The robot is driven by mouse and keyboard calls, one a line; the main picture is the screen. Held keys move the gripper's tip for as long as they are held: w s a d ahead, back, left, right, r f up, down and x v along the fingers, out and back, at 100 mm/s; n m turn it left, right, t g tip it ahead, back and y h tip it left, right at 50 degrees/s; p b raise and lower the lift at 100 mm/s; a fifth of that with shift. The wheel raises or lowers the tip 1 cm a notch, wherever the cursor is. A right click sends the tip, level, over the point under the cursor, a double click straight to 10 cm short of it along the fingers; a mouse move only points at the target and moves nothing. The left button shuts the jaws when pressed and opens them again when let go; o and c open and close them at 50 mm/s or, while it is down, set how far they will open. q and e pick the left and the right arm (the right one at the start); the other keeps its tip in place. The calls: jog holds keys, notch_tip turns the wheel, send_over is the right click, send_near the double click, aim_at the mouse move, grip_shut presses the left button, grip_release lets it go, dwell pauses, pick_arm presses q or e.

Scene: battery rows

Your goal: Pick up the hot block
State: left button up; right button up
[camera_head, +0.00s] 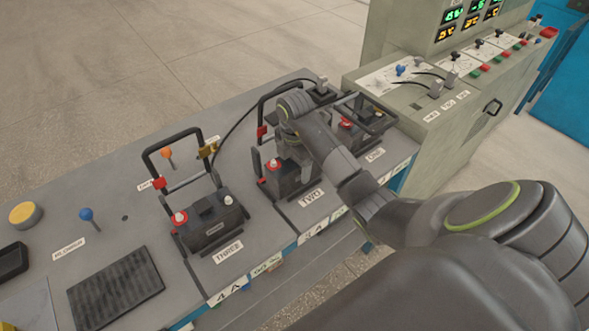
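Three dark blocks sit in frames along the grey bench. Block THREE (212,225) has a red knob and stands in an upright black frame. Block TWO (290,178) also has a red cap and is partly covered by my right arm. Block ONE (362,128) is at the right, partly behind the arm. I cannot tell which block is hot. My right gripper (288,153) points down over block TWO. Its fingers are too hidden and small to show whether they are open or whether they touch the block. My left gripper is not in view.
A console (425,85) with green and orange digits, knobs and cables stands at the back right. A blue knob (86,214), a yellow button (25,214) and a black ribbed pad (115,288) are on the bench's left. A black cable (236,122) runs behind the frames.

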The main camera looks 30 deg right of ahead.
grip_shut()
jog(key=shift+w+r, duration=0.1)
jog(key=shift+w, duration=0.05)
dwell(0.4)
